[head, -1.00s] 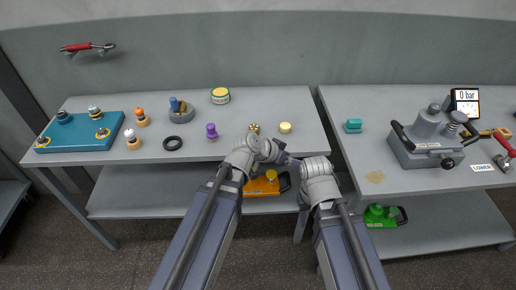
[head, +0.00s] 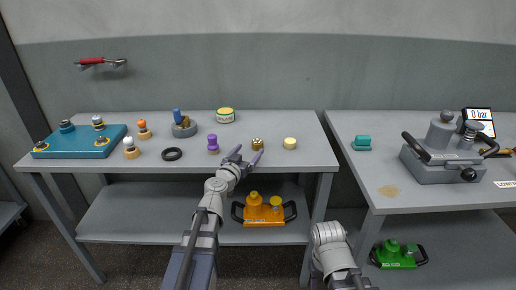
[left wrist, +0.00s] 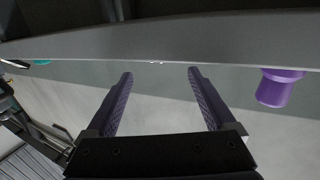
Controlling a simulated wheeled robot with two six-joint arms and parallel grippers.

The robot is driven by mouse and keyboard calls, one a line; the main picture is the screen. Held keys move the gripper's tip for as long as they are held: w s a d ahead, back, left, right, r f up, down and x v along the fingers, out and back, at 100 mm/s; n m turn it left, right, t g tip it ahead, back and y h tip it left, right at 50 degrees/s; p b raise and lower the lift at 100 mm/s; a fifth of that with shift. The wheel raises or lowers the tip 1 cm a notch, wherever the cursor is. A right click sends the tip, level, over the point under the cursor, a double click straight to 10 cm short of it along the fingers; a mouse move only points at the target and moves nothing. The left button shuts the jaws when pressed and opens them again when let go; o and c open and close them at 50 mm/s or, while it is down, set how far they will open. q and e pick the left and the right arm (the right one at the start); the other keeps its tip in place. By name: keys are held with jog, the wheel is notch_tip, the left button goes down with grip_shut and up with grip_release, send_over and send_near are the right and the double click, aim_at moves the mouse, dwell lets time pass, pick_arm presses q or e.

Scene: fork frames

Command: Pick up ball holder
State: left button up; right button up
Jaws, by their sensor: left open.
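My left gripper (head: 245,157) is at the front edge of the left table, its two fingers spread and empty. A small brass-coloured piece (head: 257,144) stands on the table just beyond the fingertips. It may be the ball holder, but I cannot tell for sure. In the left wrist view the open gripper (left wrist: 160,73) has nothing between its purple fingers, and the brass piece does not show. A purple knob-like piece (head: 212,143) stands to the left of the gripper in the head view; a purple piece (left wrist: 279,87) also shows at the right of the wrist view. My right gripper is out of view.
The left table's front edge (left wrist: 160,42) crosses the wrist view. A yellow-topped piece (head: 290,143), a black ring (head: 172,154) and a grey round holder (head: 184,128) stand on that table. An orange unit (head: 263,211) sits on the shelf below. A gap separates the two tables.

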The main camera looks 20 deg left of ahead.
aim_at(255, 144)
pick_arm(q)
jog(key=shift+w+d+f+b, duration=0.1)
jog(key=shift+w+d+f, duration=0.05)
jog(key=shift+w, duration=1)
jog(key=shift+w+d+f+b, duration=0.1)
jog(key=shift+w+b, duration=0.05)
jog(key=shift+w, duration=1)
jog(key=shift+w+d+f+b, duration=0.1)
jog(key=shift+w+d+f, duration=0.05)
jog(key=shift+w, duration=1)
jog(key=shift+s, duration=0.1)
grip_shut()
